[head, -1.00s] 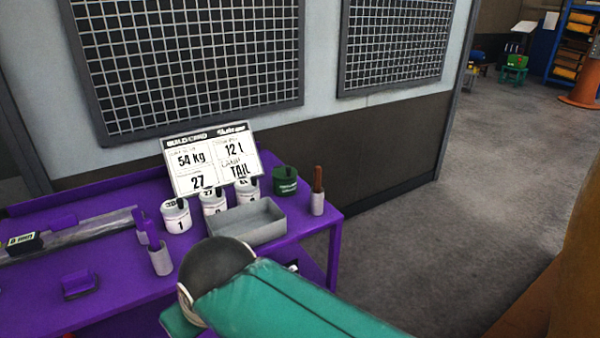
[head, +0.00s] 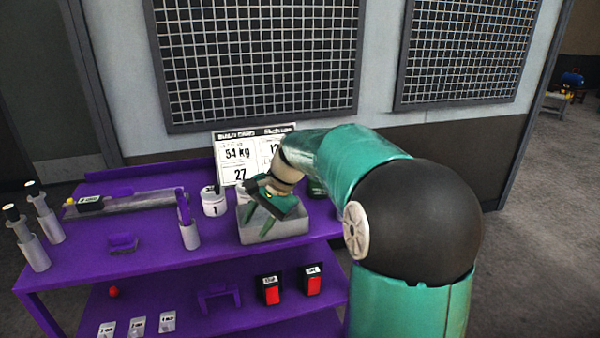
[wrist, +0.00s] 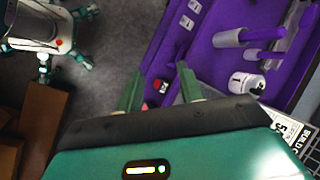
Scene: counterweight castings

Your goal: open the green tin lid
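The green tin (head: 316,188) stands on the purple bench behind the grey tray. My arm covers most of it in the head view, so its lid cannot be seen. I cannot make it out in the wrist view. My gripper (head: 257,226) is over the grey tray, to the left of the tin and apart from it, with its fingers pointing down and left. In the wrist view my gripper (wrist: 160,75) has its two green fingers spread with nothing between them.
The grey tray (head: 275,239) sits at the bench front. A white tin marked 1 (head: 214,204) and a build card (head: 236,158) stand behind it to the left. Grey holders (head: 190,236) stand farther left. Black-and-red boxes (head: 271,290) are on the lower shelf. A mesh panel backs the bench.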

